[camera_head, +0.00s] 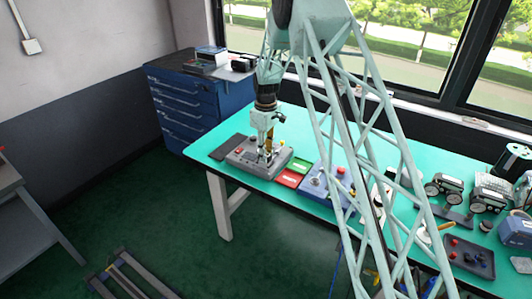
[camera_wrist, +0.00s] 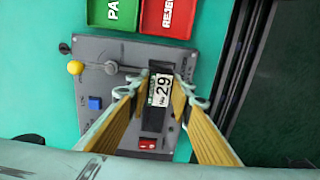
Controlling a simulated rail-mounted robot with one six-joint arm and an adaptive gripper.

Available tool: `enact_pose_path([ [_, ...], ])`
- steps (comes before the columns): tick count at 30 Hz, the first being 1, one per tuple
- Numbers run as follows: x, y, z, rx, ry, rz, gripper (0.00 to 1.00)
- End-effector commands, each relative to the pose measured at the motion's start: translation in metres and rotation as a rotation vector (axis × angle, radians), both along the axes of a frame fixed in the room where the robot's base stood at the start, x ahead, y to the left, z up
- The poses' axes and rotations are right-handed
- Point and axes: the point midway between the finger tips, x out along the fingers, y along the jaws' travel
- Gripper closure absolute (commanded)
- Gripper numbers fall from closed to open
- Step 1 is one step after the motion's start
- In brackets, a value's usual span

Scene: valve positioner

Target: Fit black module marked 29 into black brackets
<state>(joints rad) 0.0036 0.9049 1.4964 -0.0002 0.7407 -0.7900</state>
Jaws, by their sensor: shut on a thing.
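The black module (camera_wrist: 155,118) with a white label marked 29 is between my gripper's yellow-padded fingers in the wrist view. My gripper (camera_wrist: 166,88) is shut on the module, with one finger on each side. The module is over the grey positioner panel (camera_wrist: 97,125). Dark parts show around the module, but I cannot tell the black brackets from it or whether it is seated. In the head view, my gripper (camera_head: 267,150) points down at the grey panel box (camera_head: 240,157) on the table; the module is too small to make out there.
The panel has a yellow-knobbed lever (camera_wrist: 76,67), a blue button (camera_wrist: 95,103) and a red switch (camera_wrist: 147,144). A green tray (camera_wrist: 112,15) and red tray (camera_wrist: 165,18) lie beside it. A blue-grey device (camera_head: 322,187) stands further right on the turquoise table.

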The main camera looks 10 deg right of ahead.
Motion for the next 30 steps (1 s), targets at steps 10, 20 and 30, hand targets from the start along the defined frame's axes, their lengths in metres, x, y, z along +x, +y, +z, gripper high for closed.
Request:
enact_pose_path([
  [10, 0.0001, 0.0000, -0.0105, 0.000, 0.000, 0.000, 0.91],
  [20, 0.0002, -0.0001, -0.0105, 0.000, 0.000, 0.000, 0.91],
  [30, 0.0003, 0.0000, -0.0105, 0.000, 0.000, 0.000, 0.91],
])
